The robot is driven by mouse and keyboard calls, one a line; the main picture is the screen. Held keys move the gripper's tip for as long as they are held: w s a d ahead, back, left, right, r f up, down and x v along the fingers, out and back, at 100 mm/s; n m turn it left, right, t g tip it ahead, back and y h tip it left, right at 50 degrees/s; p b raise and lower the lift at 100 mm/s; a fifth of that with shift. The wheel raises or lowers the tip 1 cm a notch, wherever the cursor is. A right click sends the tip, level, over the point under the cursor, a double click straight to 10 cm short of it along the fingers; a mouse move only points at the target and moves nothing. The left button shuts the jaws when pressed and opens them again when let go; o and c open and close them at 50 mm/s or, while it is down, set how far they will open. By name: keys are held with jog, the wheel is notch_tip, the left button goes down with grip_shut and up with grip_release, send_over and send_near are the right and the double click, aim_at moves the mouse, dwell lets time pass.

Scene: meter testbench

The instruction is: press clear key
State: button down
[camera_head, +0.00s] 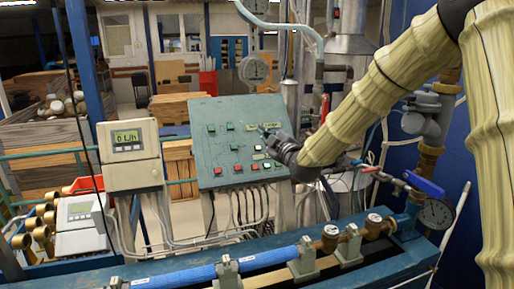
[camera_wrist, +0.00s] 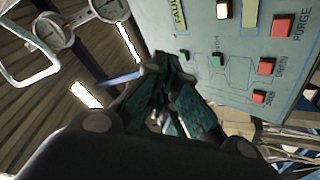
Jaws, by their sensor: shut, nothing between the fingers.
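A grey-green control panel (camera_head: 222,152) with green and red buttons stands at the middle of the head view. A beige flow meter (camera_head: 130,155) with a display reading 0 L/h is left of it. I cannot make out which button is the clear key. My gripper (camera_head: 265,132) is shut and empty, in front of the panel's upper right part. In the wrist view my gripper (camera_wrist: 168,68) points toward the panel face (camera_wrist: 215,68), with a green button (camera_wrist: 218,60) and a red button marked PURGE (camera_wrist: 283,25) to its right. I cannot tell whether the fingertips touch the panel.
A blue pipe (camera_head: 190,276) with brass fittings runs along the bench in front. A valve with a blue handle (camera_head: 424,184) and a round gauge (camera_head: 436,213) are at the right. A second meter (camera_head: 80,225) lies at the left. Cables hang below the panel.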

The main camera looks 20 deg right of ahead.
aim_at(258, 148)
jog(key=w+f+b, duration=0.1)
jog(key=w+f, duration=0.2)
jog(key=w, duration=0.1)
jog(key=w+f+b, duration=0.1)
jog(key=w+f, duration=0.2)
jog(key=f, duration=0.1)
jog(key=shift+w, duration=0.4)
jog(key=shift+w+f+b, duration=0.25)
jog(key=shift+w+b, duration=0.05)
jog(key=shift+b, duration=0.3)
dwell(0.9)
jog(key=shift+w+a, duration=0.1)
jog(key=shift+w, duration=0.1)
jog(key=shift+w+f+b, duration=0.2)
jog(key=shift+f+b, duration=0.1)
jog(key=shift+b, duration=0.25)
dwell(0.6)
jog(key=shift+s+r, duration=0.1)
jog(key=shift+r, duration=0.05)
dwell(0.4)
jog(key=shift+s+r, duration=0.4)
jog(key=shift+s, duration=0.1)
